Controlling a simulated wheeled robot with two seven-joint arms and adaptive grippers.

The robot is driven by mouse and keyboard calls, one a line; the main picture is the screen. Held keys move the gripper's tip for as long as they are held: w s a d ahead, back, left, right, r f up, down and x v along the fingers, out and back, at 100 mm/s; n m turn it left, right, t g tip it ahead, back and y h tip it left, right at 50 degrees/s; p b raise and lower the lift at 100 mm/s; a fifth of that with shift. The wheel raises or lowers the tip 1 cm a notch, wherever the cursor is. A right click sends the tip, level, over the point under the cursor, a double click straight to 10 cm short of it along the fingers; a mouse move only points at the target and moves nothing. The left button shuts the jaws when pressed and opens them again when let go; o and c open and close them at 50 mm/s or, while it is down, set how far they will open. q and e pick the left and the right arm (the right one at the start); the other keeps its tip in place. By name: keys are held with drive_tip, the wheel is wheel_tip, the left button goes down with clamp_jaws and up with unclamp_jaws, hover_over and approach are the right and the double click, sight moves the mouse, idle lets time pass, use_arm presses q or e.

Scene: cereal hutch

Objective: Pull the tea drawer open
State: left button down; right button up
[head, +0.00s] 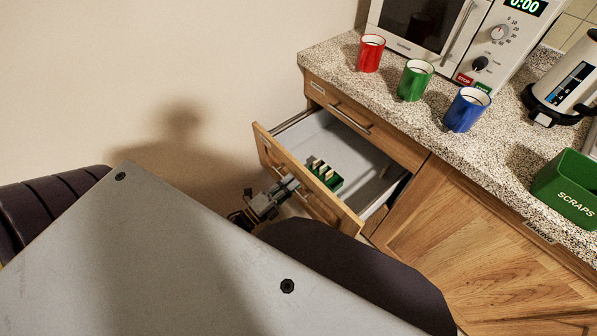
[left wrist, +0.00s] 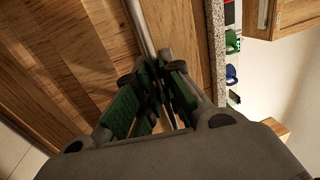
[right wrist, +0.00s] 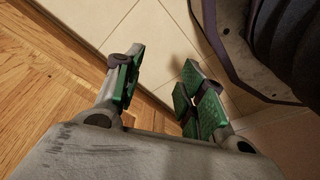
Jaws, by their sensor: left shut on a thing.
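The open drawer (head: 277,151) has a wooden front and a pale grey inside. It is pulled well out from the cabinet, below a closed top drawer. A small green box (head: 331,180) with several light upright pieces lies inside it. My left gripper (head: 290,186) is at the drawer front, shut on its bar handle (left wrist: 138,22). In the left wrist view the green finger pads (left wrist: 160,88) close around the bar. My right gripper (right wrist: 158,82) is open and empty, its fingers wide apart above the floor. It is not seen in the head view.
The closed top drawer (head: 388,142) sits under a speckled counter (head: 422,131). On the counter are red (head: 370,54), green (head: 415,80) and blue (head: 466,109) mugs, a microwave (head: 412,24), a kettle (head: 563,88) and a green scraps bin (head: 570,188). A cabinet door (head: 470,240) is at right.

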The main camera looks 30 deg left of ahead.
use_arm(q)
drive_tip(key=shift+r+p+v, duration=0.2)
drive_tip(key=shift+p+v, duration=0.05)
drive_tip(key=shift+v, duration=0.7)
drive_tip(key=shift+r+p+v, duration=0.15)
drive_tip(key=shift+p+v, duration=0.05)
drive_tip(key=shift+v, duration=0.75)
use_arm(e)
drive_tip(key=shift+s+d+f, duration=0.2)
drive_tip(key=shift+f, duration=0.25)
drive_tip(key=shift+s+d+f, duration=0.25)
drive_tip(key=shift+f, duration=0.25)
drive_tip(key=shift+s+d+f, duration=0.2)
drive_tip(key=shift+f, duration=0.25)
use_arm(q)
drive_tip(key=c, duration=1.5)
unclamp_jaws()
drive_tip(key=shift+v, duration=6.05)
